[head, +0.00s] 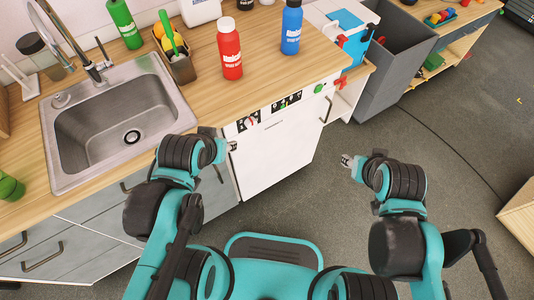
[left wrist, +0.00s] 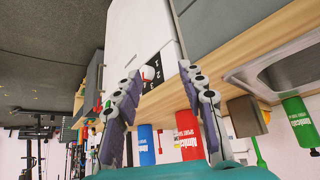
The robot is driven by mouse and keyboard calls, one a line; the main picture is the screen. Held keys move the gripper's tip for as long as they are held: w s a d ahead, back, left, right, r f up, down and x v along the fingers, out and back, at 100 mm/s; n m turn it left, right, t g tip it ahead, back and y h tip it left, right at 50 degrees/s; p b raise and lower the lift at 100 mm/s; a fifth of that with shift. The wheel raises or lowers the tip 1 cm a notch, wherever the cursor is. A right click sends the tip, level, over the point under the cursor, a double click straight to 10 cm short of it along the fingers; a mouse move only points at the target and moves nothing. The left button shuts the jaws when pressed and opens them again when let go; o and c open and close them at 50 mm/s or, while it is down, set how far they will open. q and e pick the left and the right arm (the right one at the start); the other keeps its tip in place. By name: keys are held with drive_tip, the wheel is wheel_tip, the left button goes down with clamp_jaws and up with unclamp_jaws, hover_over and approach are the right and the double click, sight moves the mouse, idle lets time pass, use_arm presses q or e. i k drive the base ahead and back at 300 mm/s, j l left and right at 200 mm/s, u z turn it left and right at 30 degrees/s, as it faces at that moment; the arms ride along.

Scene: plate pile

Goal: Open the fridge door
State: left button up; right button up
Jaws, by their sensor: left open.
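A white appliance front (head: 272,155), which I take to be the fridge door, is under the wooden counter in the head view and looks closed. A dark upright handle (head: 327,109) is near its right edge. The white front also shows in the left wrist view (left wrist: 130,38), beyond the fingers. My left gripper (head: 233,146) is near its upper left edge; whether it touches is unclear. In the left wrist view its fingers (left wrist: 162,78) are spread with nothing clearly between them. My right gripper (head: 346,160) is right of the front, over the floor; its finger gap is too small to judge.
The counter holds a sink (head: 125,120), a red bottle (head: 229,50), a blue bottle (head: 291,28) and a green bottle (head: 124,24). Grey drawers (head: 90,235) are left of the white front. A grey bin (head: 395,65) stands to the right. Floor (head: 430,150) is open there.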

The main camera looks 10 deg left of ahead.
sight(281, 145)
drive_tip(key=l+z, duration=0.9)
drive_tip(key=l, duration=0.15)
drive_tip(key=i, duration=0.05)
